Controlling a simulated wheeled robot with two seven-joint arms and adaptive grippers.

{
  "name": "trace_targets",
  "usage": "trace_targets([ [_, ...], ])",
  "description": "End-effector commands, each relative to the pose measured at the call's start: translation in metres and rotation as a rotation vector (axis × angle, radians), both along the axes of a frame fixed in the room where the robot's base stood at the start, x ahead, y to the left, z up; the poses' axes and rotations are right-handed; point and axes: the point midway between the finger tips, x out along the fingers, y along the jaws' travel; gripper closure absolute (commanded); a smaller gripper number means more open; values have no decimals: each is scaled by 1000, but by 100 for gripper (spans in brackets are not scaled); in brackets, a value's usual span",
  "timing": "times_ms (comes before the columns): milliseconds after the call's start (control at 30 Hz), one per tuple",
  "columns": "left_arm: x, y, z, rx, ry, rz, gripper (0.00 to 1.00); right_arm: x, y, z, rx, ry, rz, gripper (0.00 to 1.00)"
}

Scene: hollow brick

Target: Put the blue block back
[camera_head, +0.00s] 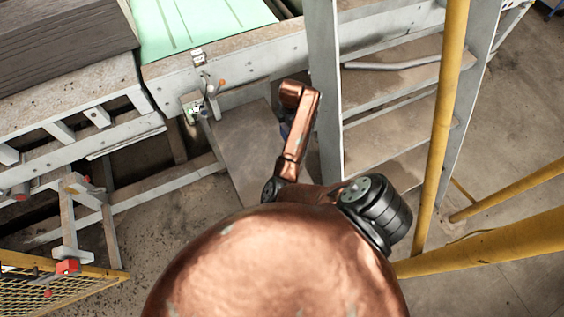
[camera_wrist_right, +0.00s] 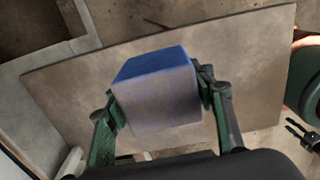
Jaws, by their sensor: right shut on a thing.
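In the right wrist view, the blue block (camera_wrist_right: 156,92) sits between the two fingers of my right gripper (camera_wrist_right: 158,86). Its upper face is blue and the face toward the camera looks grey-lavender. The fingers press on its left and right sides. Behind the block lies a flat brown-grey board (camera_wrist_right: 240,55), and I cannot tell the gap between them. In the head view, my copper arm reaches over the same board (camera_head: 242,150) and mostly hides the gripper and block.
A metal stair (camera_head: 390,110) with yellow rails (camera_head: 440,130) stands right of the arm. A concrete-coloured frame with a green panel (camera_head: 205,25) and stacked dark boards (camera_head: 62,40) lies beyond. A small metal clamp (camera_head: 208,100) sticks out near the board.

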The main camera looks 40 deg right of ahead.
Motion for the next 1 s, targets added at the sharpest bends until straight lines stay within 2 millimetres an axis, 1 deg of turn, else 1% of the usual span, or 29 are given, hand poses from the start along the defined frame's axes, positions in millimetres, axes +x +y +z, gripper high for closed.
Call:
trace_targets([
  [67,-4,0,1,-1,4,1,60,2,7,-2,2,1,5,84],
  [167,-9,0,5,0,10,2,60,5,23,-9,4,2,7,84],
  [333,-18,1,13,2,22,4,60,13,60,-25,4,3,6,84],
  [467,-18,2,19,2,23,4,60,20,89,-39,3,2,4,84],
  [600,-16,2,21,2,20,4,60,24,109,-66,3,3,2,84],
  [700,-13,2,22,3,16,3,60,27,119,-79,1,2,1,84],
  [900,-5,2,23,3,6,1,60,31,128,-92,0,0,-1,84],
  [1000,-5,2,24,3,5,1,60,32,137,-102,1,2,1,84],
])
